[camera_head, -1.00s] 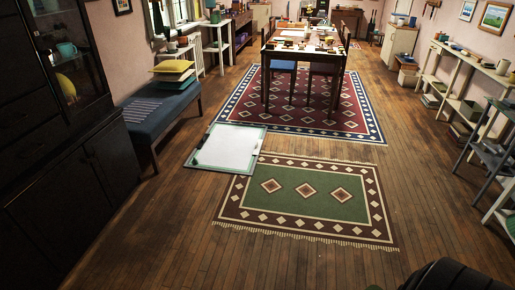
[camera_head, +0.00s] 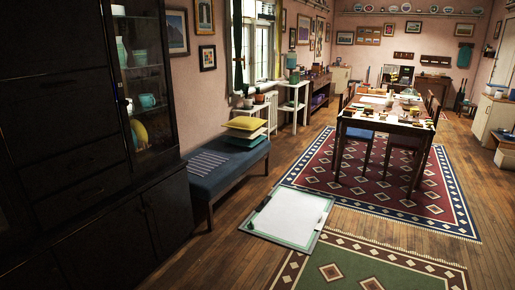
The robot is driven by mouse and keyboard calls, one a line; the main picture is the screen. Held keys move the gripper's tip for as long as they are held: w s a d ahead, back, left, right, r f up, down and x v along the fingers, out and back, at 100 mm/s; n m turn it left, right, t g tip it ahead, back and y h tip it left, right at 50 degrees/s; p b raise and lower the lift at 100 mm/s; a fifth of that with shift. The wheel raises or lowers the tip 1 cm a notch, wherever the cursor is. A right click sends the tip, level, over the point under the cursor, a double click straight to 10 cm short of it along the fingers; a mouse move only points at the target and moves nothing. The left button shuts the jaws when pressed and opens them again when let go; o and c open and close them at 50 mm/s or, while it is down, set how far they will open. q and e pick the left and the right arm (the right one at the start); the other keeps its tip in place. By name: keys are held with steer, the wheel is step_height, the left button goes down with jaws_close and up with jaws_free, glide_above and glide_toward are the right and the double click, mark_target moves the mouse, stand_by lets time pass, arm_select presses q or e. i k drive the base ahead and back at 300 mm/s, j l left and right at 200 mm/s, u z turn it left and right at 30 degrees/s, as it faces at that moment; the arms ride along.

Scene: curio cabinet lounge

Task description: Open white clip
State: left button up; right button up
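I cannot make out a white clip in this view. A flat board with a white face and a grey-green frame (camera_head: 318,240) lies on the floor, partly over the edge of the green rug. Small dark details show along its left side, too small to identify. Small items lie on the long table (camera_head: 382,125), also too small to tell apart. Neither of my grippers is in view.
A dark glass-fronted cabinet (camera_head: 118,170) fills the left. A blue bench (camera_head: 205,180) with stacked cushions (camera_head: 246,123) stands beside it. A red-blue rug (camera_head: 452,225) lies under the table and chairs. A green rug (camera_head: 330,270) is nearer. Bare floor lies between bench and board.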

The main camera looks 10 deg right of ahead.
mark_target(323, 218)
steer(key=i+l+z, duration=0.4)
steer(key=i, duration=0.55)
steer(key=i+z, duration=0.4)
steer(key=i, duration=0.55)
